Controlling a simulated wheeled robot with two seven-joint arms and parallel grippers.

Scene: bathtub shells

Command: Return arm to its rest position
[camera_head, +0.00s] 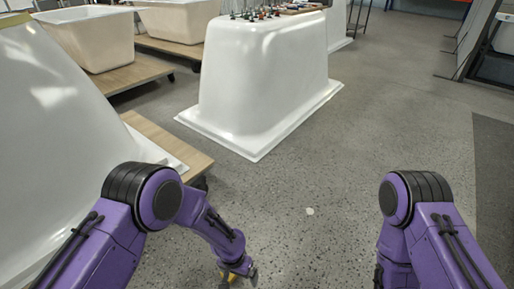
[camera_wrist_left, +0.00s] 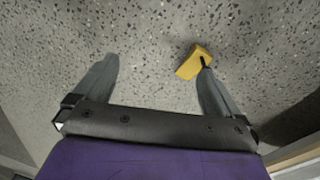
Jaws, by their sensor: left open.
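My left arm comes in from the left and bends down over the floor. Its gripper (camera_head: 238,275) is low in the head view, pointing down, with the fingertips partly cut off by the lower edge. In the left wrist view the left gripper (camera_wrist_left: 157,62) is open, its two grey fingers wide apart with bare floor between them. A yellow block (camera_wrist_left: 192,63) with a dark slot shows by the right fingertip; I cannot tell whether they touch. My right arm is at the lower right of the head view, its gripper out of sight.
A white upturned tub shell (camera_head: 262,80) stands ahead, with small items on top. Another white shell (camera_head: 45,130) is close on the left, above a wooden board (camera_head: 165,147). More tubs (camera_head: 92,38) stand on wheeled boards behind. The speckled floor (camera_head: 330,165) between and right is clear.

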